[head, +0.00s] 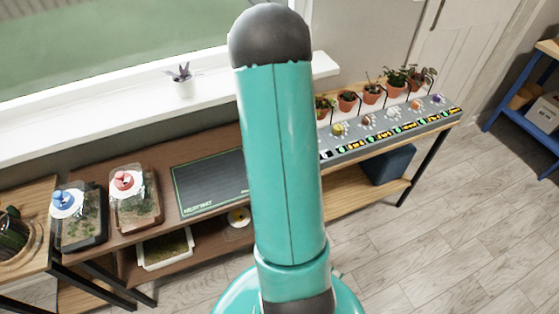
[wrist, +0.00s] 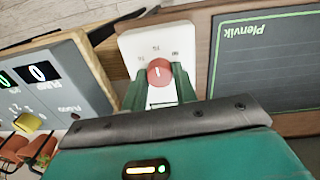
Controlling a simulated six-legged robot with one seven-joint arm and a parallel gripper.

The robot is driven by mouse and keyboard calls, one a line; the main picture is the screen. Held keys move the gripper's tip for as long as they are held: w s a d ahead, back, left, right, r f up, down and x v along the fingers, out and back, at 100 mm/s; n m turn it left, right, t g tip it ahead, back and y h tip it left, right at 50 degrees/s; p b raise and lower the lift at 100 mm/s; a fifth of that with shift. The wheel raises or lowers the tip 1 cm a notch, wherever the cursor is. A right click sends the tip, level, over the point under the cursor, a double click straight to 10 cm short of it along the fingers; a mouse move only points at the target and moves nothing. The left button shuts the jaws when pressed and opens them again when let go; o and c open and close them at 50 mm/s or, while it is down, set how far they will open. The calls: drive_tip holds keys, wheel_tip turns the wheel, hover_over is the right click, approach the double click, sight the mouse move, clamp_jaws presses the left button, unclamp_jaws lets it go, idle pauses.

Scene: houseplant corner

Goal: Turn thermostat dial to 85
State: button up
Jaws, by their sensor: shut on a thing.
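The thermostat dial (wrist: 158,72) is a round red knob with a pale pointer mark, on a white plate (wrist: 135,45) with small printed figures, too small to read surely. My gripper (wrist: 159,85) is in the wrist view, with its green fingers on both sides of the dial, shut on it. In the head view my own teal arm covers the middle, and the thermostat and gripper are hidden there.
The grey control panel (wrist: 55,85) with a yellow knob (wrist: 28,122) lies left of the plate in the wrist view. The dark green-edged mat (wrist: 265,65) lies right. In the head view, potted plants (head: 372,93) line the panel's back, and two lidded terrariums (head: 135,210) stand left.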

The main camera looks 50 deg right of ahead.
drive_tip(key=m, duration=0.4)
drive_tip(key=shift+m, duration=0.4)
drive_tip(key=m, duration=0.5)
drive_tip(key=shift+w, duration=0.1)
drive_tip(key=m, duration=0.5)
drive_tip(key=shift+m, duration=0.4)
drive_tip(key=m, duration=0.4)
drive_tip(key=shift+m+y, duration=0.3)
drive_tip(key=shift+m, duration=0.1)
drive_tip(key=o, duration=1)
